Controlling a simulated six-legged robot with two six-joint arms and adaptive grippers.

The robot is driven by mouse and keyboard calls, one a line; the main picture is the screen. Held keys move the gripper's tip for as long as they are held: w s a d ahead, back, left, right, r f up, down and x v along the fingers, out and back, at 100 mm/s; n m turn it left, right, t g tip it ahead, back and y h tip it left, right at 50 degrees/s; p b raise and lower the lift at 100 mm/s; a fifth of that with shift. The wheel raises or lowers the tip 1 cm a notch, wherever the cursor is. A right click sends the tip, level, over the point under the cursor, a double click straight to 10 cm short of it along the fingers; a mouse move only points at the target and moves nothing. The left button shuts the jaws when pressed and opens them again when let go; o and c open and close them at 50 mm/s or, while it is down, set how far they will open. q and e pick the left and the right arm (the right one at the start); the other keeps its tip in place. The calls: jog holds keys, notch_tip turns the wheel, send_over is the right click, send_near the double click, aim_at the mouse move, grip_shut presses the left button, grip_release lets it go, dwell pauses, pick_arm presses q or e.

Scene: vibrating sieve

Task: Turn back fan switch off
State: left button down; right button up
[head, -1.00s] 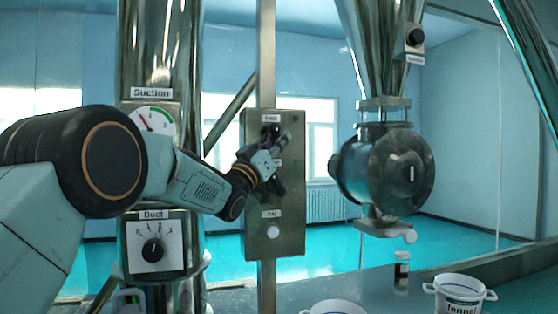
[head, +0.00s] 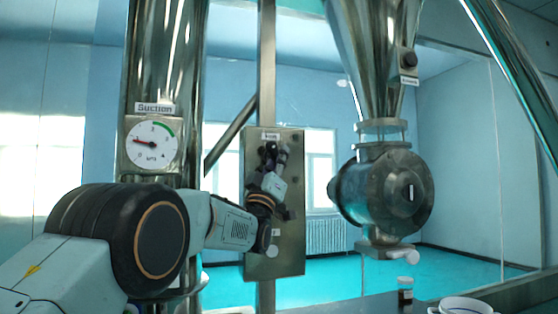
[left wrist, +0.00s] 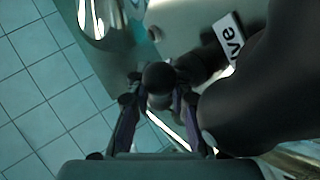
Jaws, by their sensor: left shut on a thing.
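The steel control panel (head: 288,232) stands on a post in the middle of the head view. A small label at its top, above the fan switch, is too small to read surely. My left gripper (head: 271,158) is at the panel's upper part, pointing upward, and covers the switch there. In the left wrist view, a dark round knob (left wrist: 158,78) sits between the fingers of my left gripper (left wrist: 158,104), which is shut on it. The switch's setting cannot be told. A white label ending in "ve" (left wrist: 229,40) is beside the gripper. My right gripper is out of view.
A suction gauge (head: 152,144) is on the steel duct left of the panel. A hopper (head: 375,60) with a round valve housing (head: 385,192) stands to the right. A small bottle (head: 405,292) and a white pot (head: 466,306) are low at the right.

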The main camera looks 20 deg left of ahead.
pick_arm(q)
jog(key=shift+f, duration=0.15)
jog(key=c, duration=1.6)
grip_release()
jog(key=shift+a, duration=0.1)
jog(key=shift+o, duration=0.7)
jog(key=shift+s+a+r, duration=0.1)
jog(key=shift+s+r, duration=0.1)
jog(key=shift+s, duration=0.1)
jog(key=shift+w+f, duration=0.1)
jog(key=shift+w, duration=0.05)
jog(key=shift+s+f, duration=0.25)
jog(key=shift+f, duration=0.2)
jog(key=v, duration=1.1)
jog(key=shift+s+r, duration=0.2)
jog(key=shift+w, duration=0.1)
